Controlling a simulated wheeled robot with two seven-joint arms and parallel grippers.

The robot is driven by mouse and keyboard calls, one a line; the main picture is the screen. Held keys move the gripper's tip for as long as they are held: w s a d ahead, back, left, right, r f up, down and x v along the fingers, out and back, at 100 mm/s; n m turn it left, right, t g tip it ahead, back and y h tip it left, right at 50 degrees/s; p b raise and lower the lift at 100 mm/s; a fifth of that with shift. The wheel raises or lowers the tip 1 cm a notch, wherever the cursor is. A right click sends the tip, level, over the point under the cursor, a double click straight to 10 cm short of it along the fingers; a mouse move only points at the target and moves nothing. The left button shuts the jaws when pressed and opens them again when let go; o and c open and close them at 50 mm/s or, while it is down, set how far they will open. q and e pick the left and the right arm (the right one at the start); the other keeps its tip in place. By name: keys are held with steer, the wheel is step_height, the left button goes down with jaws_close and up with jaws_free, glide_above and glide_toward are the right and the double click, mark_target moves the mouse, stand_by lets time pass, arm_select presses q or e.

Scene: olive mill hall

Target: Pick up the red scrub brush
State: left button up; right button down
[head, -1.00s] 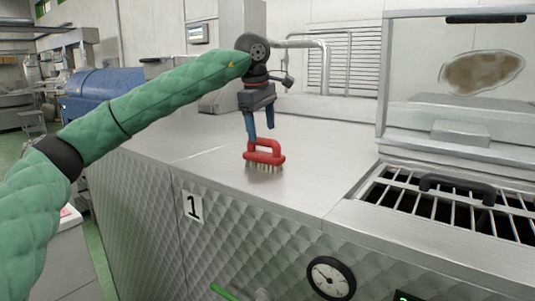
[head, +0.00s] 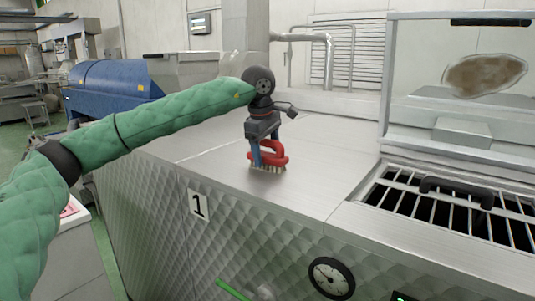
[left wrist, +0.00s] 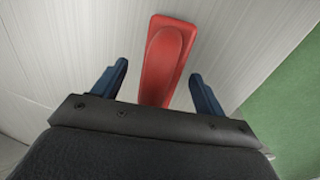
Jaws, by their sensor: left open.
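The red scrub brush (head: 279,157) stands bristles down on the steel machine top (head: 205,150), with its looped handle upward. My left gripper (head: 265,160) is lowered at the brush from above, its blue fingers beside the red handle. In the left wrist view, the open fingers (left wrist: 158,85) stand on either side of the red brush (left wrist: 165,60), with a visible gap on both sides. The bristles are hidden in the left wrist view. My right gripper is in neither view.
A barred hopper opening (head: 440,205) with a black handle (head: 456,190) lies to the right, below a clear raised panel (head: 460,70). A round gauge (head: 331,278) is on the front face. The steel top around the brush is clear.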

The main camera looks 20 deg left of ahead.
arm_select(q)
steer(key=shift+s+f, duration=0.1)
steer(key=shift+f, duration=0.05)
steer(key=shift+c, duration=0.2)
steer(key=c, duration=1.1)
